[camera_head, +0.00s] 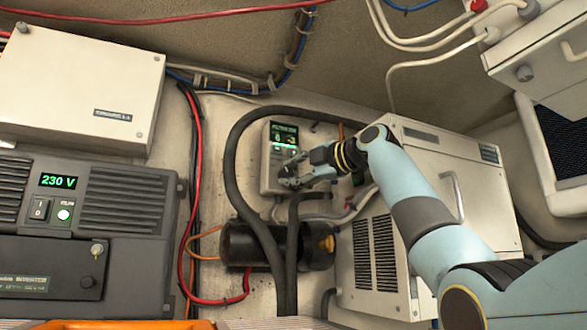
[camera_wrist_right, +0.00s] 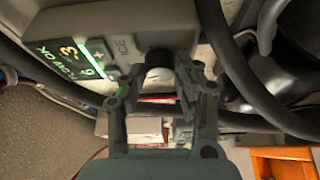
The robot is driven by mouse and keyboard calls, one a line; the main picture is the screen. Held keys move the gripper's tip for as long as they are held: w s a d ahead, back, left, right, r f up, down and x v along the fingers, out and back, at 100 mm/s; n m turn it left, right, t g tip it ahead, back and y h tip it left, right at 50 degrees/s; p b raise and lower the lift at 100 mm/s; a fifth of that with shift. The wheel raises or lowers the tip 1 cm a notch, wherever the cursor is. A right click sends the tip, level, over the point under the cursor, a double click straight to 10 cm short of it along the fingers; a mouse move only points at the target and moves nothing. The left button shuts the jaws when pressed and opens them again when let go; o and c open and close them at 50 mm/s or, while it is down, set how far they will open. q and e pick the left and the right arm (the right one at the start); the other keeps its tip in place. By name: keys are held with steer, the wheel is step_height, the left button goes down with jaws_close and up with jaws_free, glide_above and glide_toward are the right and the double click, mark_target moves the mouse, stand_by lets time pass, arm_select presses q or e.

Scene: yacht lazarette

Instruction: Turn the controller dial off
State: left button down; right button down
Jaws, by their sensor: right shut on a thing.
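The controller (camera_head: 282,137) is a small light grey box on the back wall with a lit green display. The right wrist view shows its face (camera_wrist_right: 134,20) and the glowing screen (camera_wrist_right: 68,62) up close. Its dark round dial (camera_wrist_right: 159,68) sits on the lower part of the face. My right gripper (camera_head: 290,177) is at the controller's lower part, and its two fingers (camera_wrist_right: 158,78) are shut on the dial from both sides. In the head view the gripper hides the dial. The dial's pointer mark cannot be made out. My left gripper is not in view.
A thick black hose (camera_head: 231,165) loops around the controller, close to the gripper. A black cylinder (camera_head: 240,246) lies below. A vented white cabinet (camera_head: 365,285) stands to the right, behind my right arm. A dark 230 V unit (camera_head: 130,255) is at left.

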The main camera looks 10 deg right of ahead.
steer(key=n, duration=0.1)
steer(key=n+h+p, duration=0.1)
steer(key=n+g+p, duration=0.1)
steer(key=n, duration=0.1)
steer(key=shift+r, duration=0.25)
steer(key=shift+a+n+g+h+p, duration=0.1)
steer(key=shift+n+g+h+p, duration=0.3)
steer(key=shift+n+h+p, duration=0.9)
steer(key=shift+n+y, duration=0.3)
steer(key=c, duration=1)
jaws_free()
steer(key=shift+o, duration=0.2)
